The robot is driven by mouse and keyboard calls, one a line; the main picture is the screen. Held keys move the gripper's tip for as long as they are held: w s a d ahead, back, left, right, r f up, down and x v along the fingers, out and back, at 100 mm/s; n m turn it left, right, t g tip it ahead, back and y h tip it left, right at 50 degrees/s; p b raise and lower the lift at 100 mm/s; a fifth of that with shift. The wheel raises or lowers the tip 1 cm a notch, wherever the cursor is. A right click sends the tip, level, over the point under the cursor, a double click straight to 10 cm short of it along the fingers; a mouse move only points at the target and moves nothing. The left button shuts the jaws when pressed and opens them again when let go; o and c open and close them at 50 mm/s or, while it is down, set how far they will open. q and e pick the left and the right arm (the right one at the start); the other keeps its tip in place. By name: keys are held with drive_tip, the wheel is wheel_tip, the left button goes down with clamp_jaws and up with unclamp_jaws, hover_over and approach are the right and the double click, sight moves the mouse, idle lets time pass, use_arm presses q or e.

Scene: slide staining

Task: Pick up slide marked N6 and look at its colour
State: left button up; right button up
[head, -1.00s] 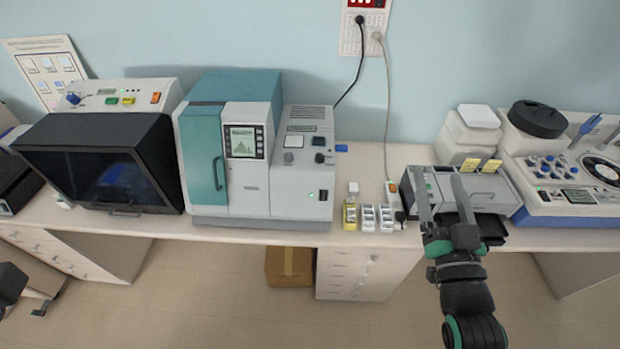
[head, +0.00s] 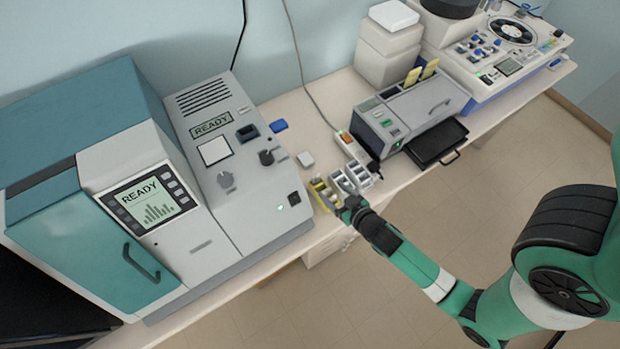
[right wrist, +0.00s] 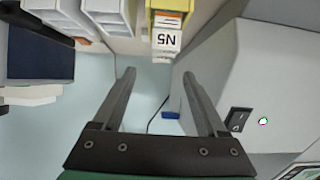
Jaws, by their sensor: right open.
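A yellow slide rack (head: 320,192) stands near the front edge of the bench, with white slide racks (head: 361,176) to its right. In the right wrist view the yellow rack (right wrist: 175,6) is at the top, with a white slide label (right wrist: 166,40) showing N and what looks like a 5. I cannot make out a label reading N6. My right gripper (right wrist: 159,74) is open and empty. Its fingers point toward the rack side, with the label just beyond and between the tips. In the head view the gripper (head: 347,204) is close by the racks. My left gripper is not in view.
A teal and white machine (head: 211,150) reading READY stands close left of the racks; its side also shows in the wrist view. A grey device (head: 410,105) with a black tray (head: 437,142) stands to the right.

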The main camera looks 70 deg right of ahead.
sight(317, 177)
drive_tip(key=x, duration=0.5)
drive_tip(key=shift+r, duration=0.15)
drive_tip(key=x, duration=0.5)
drive_tip(key=shift+w+d+r, duration=0.1)
drive_tip(key=shift+w+r, duration=0.1)
drive_tip(key=shift+w, duration=0.15)
drive_tip(key=shift+c, duration=0.2)
clamp_jaws()
